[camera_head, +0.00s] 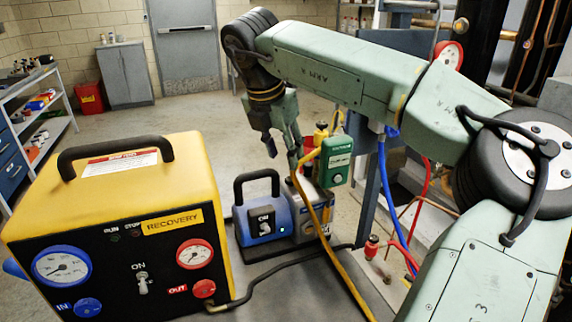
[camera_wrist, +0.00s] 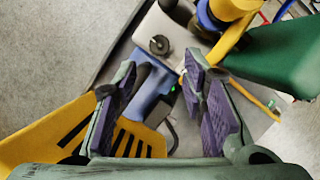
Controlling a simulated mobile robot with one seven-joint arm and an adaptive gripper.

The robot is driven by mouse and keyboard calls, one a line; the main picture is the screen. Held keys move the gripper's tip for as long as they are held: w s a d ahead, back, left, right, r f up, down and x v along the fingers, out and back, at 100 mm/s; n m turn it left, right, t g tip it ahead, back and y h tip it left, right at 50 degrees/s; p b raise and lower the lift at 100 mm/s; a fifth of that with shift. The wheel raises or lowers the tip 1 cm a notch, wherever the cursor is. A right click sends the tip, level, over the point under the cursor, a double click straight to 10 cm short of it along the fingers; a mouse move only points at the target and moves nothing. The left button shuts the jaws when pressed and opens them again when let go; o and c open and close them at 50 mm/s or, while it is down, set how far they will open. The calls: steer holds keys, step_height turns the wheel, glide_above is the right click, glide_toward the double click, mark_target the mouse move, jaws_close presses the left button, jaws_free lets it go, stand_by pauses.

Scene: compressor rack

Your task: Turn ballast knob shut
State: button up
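The ballast knob appears to be the small round black knob (camera_wrist: 159,45) on top of the pump's grey housing (camera_wrist: 180,32), seen in the wrist view. In that view it lies beyond my fingertips, roughly in line with the gap between them. My gripper (camera_wrist: 162,72) is open, with purple pads facing each other and nothing between them. In the head view the blue and grey pump (camera_head: 265,222) stands right of the yellow recovery unit, and my gripper (camera_head: 284,150) points down above it. I cannot make out the knob in the head view.
The yellow recovery machine (camera_head: 120,190) with its black handle stands left of the pump. A green gauge box (camera_head: 337,160) and a yellow hose (camera_head: 303,190) are close to my gripper's right. Blue and red hoses (camera_head: 384,170) hang further right. Open floor lies behind the pump.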

mark_target(292, 180)
steer(key=b+x, duration=0.2)
steer(key=x, duration=0.5)
steer(key=shift+f, duration=0.1)
steer(key=shift+w+d+n+p, duration=0.1)
steer(key=shift+d+n+p, duration=0.05)
steer(key=shift+n+p, duration=0.75)
steer(key=shift+p, duration=0.2)
steer(key=shift+f+n+y+b, duration=0.4)
steer(key=shift+n+b, duration=0.1)
steer(key=shift+b, duration=0.35)
steer(key=shift+d+n+t+y, duration=0.1)
steer(key=shift+n+t+y, duration=0.2)
steer(key=shift+n, duration=0.8)
